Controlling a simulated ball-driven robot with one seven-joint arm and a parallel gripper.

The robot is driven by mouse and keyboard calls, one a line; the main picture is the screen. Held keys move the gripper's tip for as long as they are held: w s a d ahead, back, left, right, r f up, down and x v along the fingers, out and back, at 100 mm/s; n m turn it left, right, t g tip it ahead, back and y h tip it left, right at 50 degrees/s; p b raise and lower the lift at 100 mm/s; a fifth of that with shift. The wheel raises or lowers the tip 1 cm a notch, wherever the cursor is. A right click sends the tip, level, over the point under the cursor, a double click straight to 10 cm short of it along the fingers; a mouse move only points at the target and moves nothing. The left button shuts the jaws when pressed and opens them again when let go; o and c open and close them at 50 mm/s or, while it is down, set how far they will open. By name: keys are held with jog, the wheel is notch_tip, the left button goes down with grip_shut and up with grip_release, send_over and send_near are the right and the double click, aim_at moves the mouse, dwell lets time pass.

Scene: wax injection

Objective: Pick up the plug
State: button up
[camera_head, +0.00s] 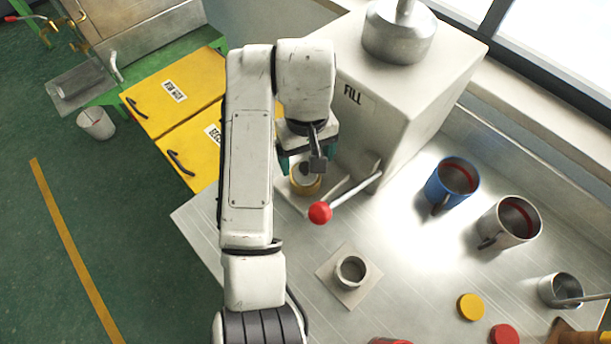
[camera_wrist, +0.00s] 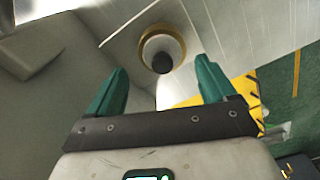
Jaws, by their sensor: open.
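My gripper (camera_head: 308,158) is open, its two teal fingers pointing down beside the FILL machine. Below it, a round gold-rimmed piece (camera_head: 305,186) sits at the machine's foot, partly covered by my gripper. In the wrist view the gold ring (camera_wrist: 147,47) lies beyond the fingertips, with a dark round knob (camera_wrist: 162,63) at its middle. This knob may be the plug; I cannot tell for sure. It lines up between my open fingers (camera_wrist: 161,74), with nothing held.
A red-balled lever (camera_head: 320,212) sticks out close to my gripper. The white FILL machine (camera_head: 410,100) stands right behind it. A metal ring on a square plate (camera_head: 332,291), a blue mug (camera_head: 440,195) and a steel mug (camera_head: 500,232) stand on the bench.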

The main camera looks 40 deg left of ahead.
aim_at(305, 166)
jog(key=shift+s+f, duration=0.15)
jog(key=shift+f, duration=1.5)
jog(key=c, duration=1.1)
jog(key=shift+r, duration=0.1)
jog(key=shift+c, duration=0.2)
